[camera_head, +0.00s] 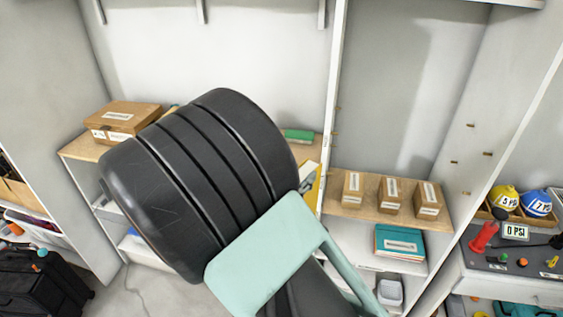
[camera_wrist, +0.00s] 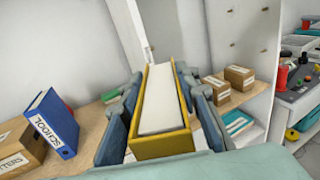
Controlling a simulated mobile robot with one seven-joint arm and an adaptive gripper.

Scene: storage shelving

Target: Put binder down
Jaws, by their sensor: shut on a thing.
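My gripper (camera_wrist: 160,78) shows in the wrist view, its blue-grey fingers shut on a yellow binder (camera_wrist: 158,148) from both sides. The binder's white page edges face the camera, and its far end points toward the back of the shelf unit. In the head view only a slice of the yellow binder (camera_head: 311,186) shows, at the right of my black arm; my fingers are hidden there. Whether the binder touches the shelf board (camera_wrist: 95,112) cannot be told.
A blue binder (camera_wrist: 52,124) marked SCHOOL stands tilted beside a cardboard box (camera_wrist: 20,148) on the left. A green item (camera_head: 298,136) lies on the wooden shelf. A white upright panel (camera_head: 334,100) separates this bay from one with several small boxes (camera_head: 391,194).

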